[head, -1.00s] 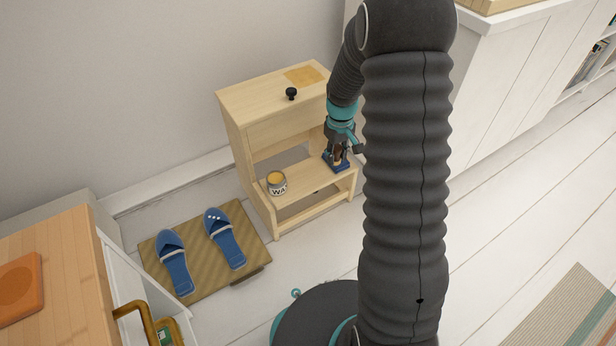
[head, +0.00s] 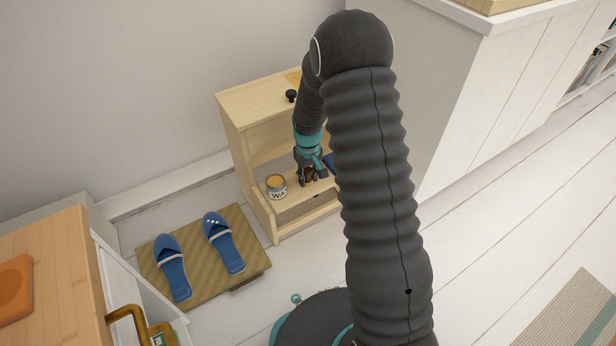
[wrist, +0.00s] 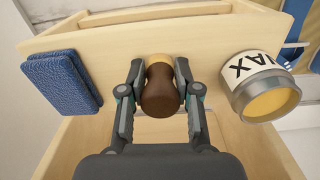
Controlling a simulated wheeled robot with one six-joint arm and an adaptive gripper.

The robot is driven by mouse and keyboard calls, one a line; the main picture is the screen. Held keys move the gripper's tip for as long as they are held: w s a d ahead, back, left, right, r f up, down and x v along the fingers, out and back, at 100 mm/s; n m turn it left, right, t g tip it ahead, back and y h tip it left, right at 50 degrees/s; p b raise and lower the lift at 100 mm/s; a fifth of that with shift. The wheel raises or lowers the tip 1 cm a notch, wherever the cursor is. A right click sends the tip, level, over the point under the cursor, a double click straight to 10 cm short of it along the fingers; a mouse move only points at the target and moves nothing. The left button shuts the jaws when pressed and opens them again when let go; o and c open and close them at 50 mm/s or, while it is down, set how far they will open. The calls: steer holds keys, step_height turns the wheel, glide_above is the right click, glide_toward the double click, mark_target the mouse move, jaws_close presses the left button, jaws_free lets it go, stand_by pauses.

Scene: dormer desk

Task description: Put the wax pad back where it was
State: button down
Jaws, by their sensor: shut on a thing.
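My gripper (wrist: 159,92) is shut on a brown, rounded handle with a tan end (wrist: 161,90), which looks like the wax pad. In the head view my gripper (head: 310,176) is over the lower shelf of the small wooden stand (head: 228,98), with the held thing partly hidden. In the wrist view the held thing is between a blue pad (wrist: 62,82) at left and an open wax tin (wrist: 262,86) at right, apart from both. I cannot tell whether it touches the shelf. The tin also shows in the head view (head: 276,187).
A black knob (head: 291,96) stands on the stand's top near a yellowish square (head: 294,76), partly hidden by my arm. Blue slippers (head: 222,242) lie on a mat (head: 200,282) at left. White cabinets (head: 490,90) stand at right.

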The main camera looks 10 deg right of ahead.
steer(key=c, duration=0.8)
jaws_free()
steer(key=shift+f, duration=0.1)
